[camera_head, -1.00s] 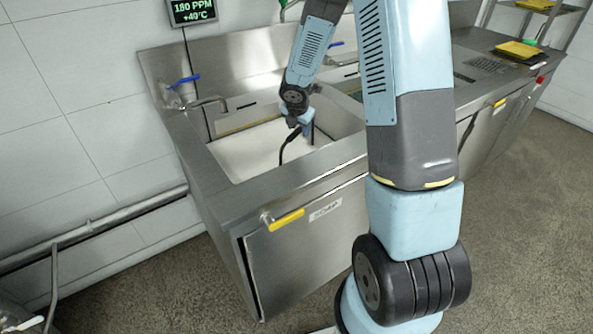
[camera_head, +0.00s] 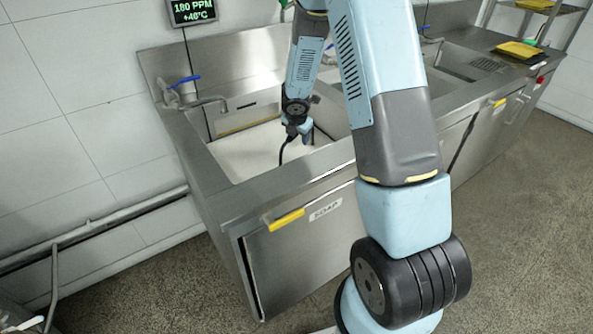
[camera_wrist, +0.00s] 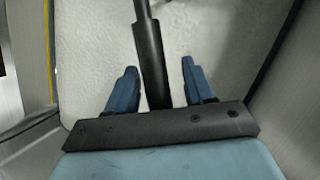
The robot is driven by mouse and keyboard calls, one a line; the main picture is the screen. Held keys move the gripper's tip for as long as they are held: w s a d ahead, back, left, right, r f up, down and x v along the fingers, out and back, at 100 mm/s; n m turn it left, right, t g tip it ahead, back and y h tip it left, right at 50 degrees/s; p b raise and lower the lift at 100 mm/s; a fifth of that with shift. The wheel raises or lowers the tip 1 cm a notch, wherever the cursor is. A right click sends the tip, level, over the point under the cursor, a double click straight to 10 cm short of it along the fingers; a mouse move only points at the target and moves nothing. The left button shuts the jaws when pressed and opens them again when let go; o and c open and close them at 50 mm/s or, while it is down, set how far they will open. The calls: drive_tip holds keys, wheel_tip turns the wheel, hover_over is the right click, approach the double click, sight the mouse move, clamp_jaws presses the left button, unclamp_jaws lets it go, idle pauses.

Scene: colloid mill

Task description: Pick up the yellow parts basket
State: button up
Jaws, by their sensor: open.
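My gripper (camera_head: 306,138) is low over the white-filled basin (camera_head: 240,158) of the near sink. In the wrist view, my gripper (camera_wrist: 155,85) has its two blue fingers apart, with a dark bar (camera_wrist: 148,45) between them. The fingers do not visibly press on the bar. A curved dark piece (camera_head: 286,150) beside the gripper in the head view looks like the same bar, rising from the white surface. It may be a basket handle. No yellow basket body is clearly visible; anything under the white surface is hidden.
Steel sink walls surround the gripper, with a thin yellow line (camera_wrist: 49,50) along one wall. A tap (camera_head: 208,101) stands at the basin's left. A door labelled SOAP has a yellow handle (camera_head: 287,219). A flat yellow item (camera_head: 518,49) lies on the far right counter.

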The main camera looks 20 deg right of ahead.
drive_tip(key=shift+f, duration=0.3)
idle(0.4)
clamp_jaws()
idle(0.3)
